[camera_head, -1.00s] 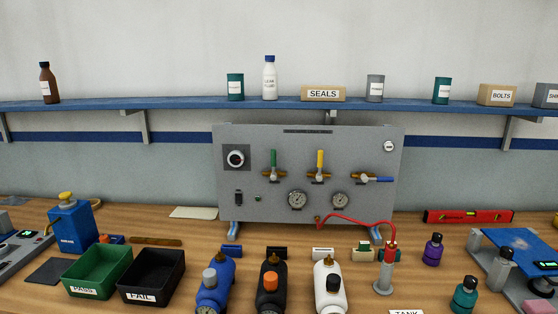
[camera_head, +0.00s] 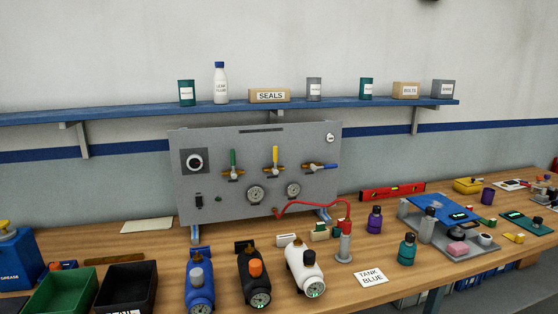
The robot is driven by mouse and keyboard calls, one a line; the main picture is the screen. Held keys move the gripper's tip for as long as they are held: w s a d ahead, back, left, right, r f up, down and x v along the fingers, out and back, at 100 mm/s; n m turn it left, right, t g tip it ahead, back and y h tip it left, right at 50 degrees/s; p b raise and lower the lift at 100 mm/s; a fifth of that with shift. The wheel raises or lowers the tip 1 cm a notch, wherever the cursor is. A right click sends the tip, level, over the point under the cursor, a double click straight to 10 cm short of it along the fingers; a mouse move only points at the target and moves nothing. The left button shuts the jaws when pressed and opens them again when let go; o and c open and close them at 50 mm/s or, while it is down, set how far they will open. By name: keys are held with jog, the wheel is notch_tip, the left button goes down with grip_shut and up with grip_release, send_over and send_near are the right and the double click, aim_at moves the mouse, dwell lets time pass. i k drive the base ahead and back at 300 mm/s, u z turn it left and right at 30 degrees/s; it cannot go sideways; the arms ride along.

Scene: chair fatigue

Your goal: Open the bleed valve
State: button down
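A grey test panel (camera_head: 215,207) stands on the wooden bench against the wall. Three lever valves sit on its face: a green-handled valve (camera_head: 232,159) and a yellow-handled valve (camera_head: 275,155), both with handles pointing up, and a blue-handled valve (camera_head: 327,166) at the right with its handle lying sideways to the right. No label that names the bleed valve is readable. Two round gauges sit below, the left gauge (camera_head: 256,195) and the right gauge (camera_head: 293,190). My gripper is not in view.
Blue (camera_head: 199,286), black (camera_head: 249,262) and white (camera_head: 301,258) tanks lie in front of the panel. A green bin (camera_head: 62,292) and black bin (camera_head: 128,286) stand at left. A blue shelf (camera_head: 140,114) runs above. A "TANK BLUE" card (camera_head: 371,277) lies at front.

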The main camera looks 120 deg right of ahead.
aim_at(275, 159)
jog(key=z, duration=4.2)
jog(key=i, duration=0.4)
jog(key=z, duration=0.05)
jog(key=k, duration=0.95)
jog(key=z, duration=1.05)
jog(key=i, duration=0.8)
jog(key=u, duration=0.4)
